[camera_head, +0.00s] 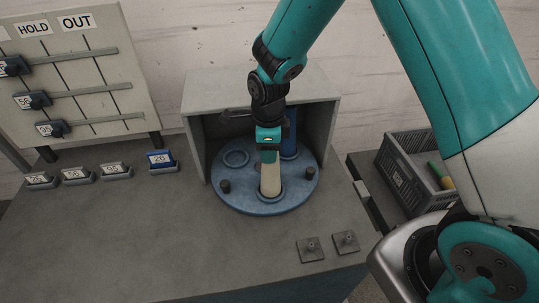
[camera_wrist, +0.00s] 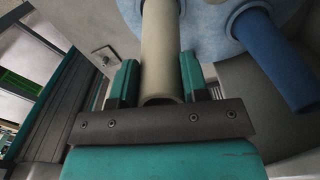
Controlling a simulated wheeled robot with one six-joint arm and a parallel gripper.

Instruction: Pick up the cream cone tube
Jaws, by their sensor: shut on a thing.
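The cream cone tube (camera_head: 270,180) stands upright at the front of the round blue plate (camera_head: 240,203). In the wrist view the cream cone tube (camera_wrist: 161,45) runs between the two teal fingers. My gripper (camera_head: 268,150) is shut on the tube's upper part, and the gripper also shows in the wrist view (camera_wrist: 157,80). The tube's foot appears to be at a ring on the plate; whether it touches cannot be told. A blue tube (camera_head: 289,135) stands behind on the same plate, and it shows at the right in the wrist view (camera_wrist: 275,60).
A grey housing (camera_head: 195,145) encloses the plate's back and sides. Two dark knobs (camera_head: 225,187) (camera_head: 310,173) stand on the plate. A grey crate (camera_head: 395,170) is at right. Small numbered blocks (camera_head: 117,171) and a HOLD/OUT board (camera_head: 75,75) are at left. The front tabletop is mostly clear.

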